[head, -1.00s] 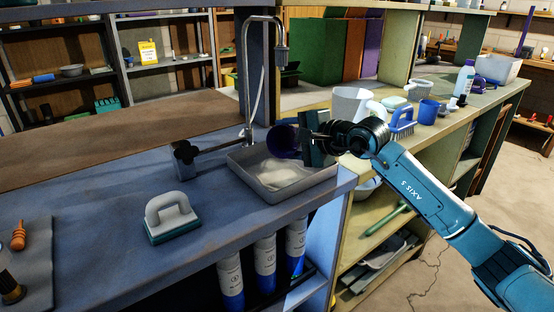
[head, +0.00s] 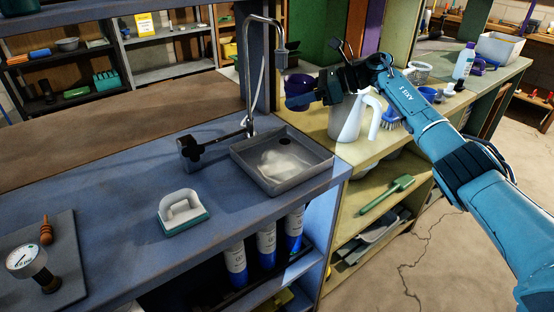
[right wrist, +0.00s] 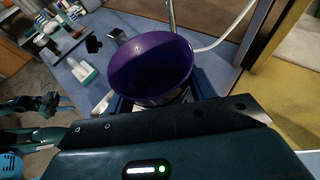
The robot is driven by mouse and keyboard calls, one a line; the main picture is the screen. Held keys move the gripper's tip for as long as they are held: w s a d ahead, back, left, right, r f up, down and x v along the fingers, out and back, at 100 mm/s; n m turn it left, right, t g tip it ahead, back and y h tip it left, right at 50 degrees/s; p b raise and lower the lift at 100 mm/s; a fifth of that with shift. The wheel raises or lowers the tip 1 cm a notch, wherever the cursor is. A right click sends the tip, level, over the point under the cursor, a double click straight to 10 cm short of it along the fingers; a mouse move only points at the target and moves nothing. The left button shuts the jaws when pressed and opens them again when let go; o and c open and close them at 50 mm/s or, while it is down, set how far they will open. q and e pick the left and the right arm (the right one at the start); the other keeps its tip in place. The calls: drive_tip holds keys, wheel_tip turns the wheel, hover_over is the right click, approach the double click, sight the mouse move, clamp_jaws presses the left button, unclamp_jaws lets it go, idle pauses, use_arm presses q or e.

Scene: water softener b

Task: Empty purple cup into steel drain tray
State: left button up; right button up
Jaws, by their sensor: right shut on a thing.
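The purple cup (head: 299,88) is held in the air at the right of the tap, above and beyond the tray's back right corner. My right gripper (head: 326,88) is shut on it. In the right wrist view the cup (right wrist: 150,58) shows its open mouth, with only dark purple inside; the bottom is hard to make out. The steel drain tray (head: 247,172) sits on the blue counter under the tap, with a pale whitish patch and a dark drain hole in it. Dark parts that look like my left gripper (right wrist: 50,104) show at the left of the right wrist view.
The tall tap (head: 244,75) rises behind the tray. A white jug (head: 345,118) stands just below my right gripper, with a blue brush (head: 391,120) beside it. A white-handled scrubber (head: 182,212) lies on the counter, where there is bare room around it.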

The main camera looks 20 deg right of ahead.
sight(288, 79)
idle(0.4)
drive_tip(key=shift+r+p, duration=1.3)
drive_tip(key=shift+r, duration=1.3)
drive_tip(key=shift+f, duration=0.1)
drive_tip(key=shift+s, duration=0.1)
